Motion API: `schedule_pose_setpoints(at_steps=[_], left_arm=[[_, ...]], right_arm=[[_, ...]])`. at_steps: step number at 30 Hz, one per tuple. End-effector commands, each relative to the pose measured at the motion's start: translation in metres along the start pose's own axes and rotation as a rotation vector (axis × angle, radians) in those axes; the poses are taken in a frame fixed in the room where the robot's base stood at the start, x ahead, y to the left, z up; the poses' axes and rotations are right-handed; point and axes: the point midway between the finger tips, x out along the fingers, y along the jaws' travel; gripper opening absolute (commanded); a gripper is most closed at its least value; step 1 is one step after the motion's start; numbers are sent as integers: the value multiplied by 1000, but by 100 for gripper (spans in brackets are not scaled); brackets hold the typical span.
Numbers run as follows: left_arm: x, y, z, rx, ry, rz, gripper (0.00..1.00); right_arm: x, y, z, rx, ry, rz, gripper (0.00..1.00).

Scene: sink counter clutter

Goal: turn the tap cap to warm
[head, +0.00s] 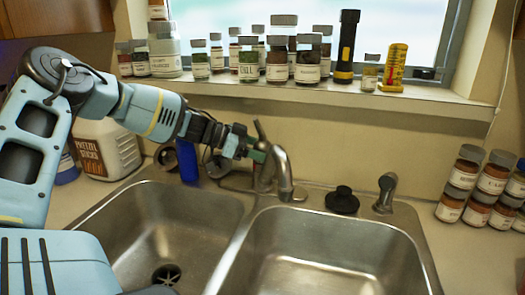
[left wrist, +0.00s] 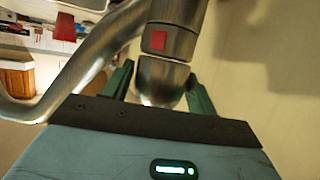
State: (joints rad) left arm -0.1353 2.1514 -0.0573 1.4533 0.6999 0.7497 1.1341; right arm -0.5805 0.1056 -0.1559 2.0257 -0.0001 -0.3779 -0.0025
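The metal tap (head: 280,170) stands behind the sinks, its spout curving toward the right basin. In the left wrist view the tap body (left wrist: 175,42) carries a red square mark, and its rounded metal cap (left wrist: 163,82) lies between my fingers. My left gripper (head: 253,148) reaches in from the left beside the top of the tap. Its green fingers (left wrist: 160,90) are spread, one on each side of the cap; I cannot tell whether either touches it. My right gripper is not in view.
Two steel basins (head: 237,245) lie in front of the tap. A black stopper (head: 342,200) and a sprayer (head: 385,193) are to its right. A blue object (head: 187,162) stands under my forearm. Jars and a flashlight (head: 346,47) line the sill; more jars (head: 467,167) stand at right.

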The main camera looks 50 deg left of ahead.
Motion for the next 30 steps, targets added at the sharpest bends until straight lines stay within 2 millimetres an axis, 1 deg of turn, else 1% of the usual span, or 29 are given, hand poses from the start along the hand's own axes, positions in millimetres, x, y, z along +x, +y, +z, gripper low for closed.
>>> schedule_pose_setpoints(at_steps=[5, 8, 15, 19, 24, 30], left_arm=[[-6, 0, -2, 1, 3, -1, 58], [-18, 0, -3, 2, 5, -2, 58], [-54, 0, -3, 2, 6, -1, 58], [-69, 0, -3, 3, 4, -2, 58], [-78, 0, -1, 0, 2, 0, 58], [-78, 0, 0, -1, 0, 0, 58]], right_arm=[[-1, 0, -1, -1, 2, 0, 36], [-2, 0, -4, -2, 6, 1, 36], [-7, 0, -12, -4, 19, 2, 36], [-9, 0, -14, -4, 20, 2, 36], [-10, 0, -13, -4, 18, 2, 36], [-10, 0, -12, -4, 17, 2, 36]])
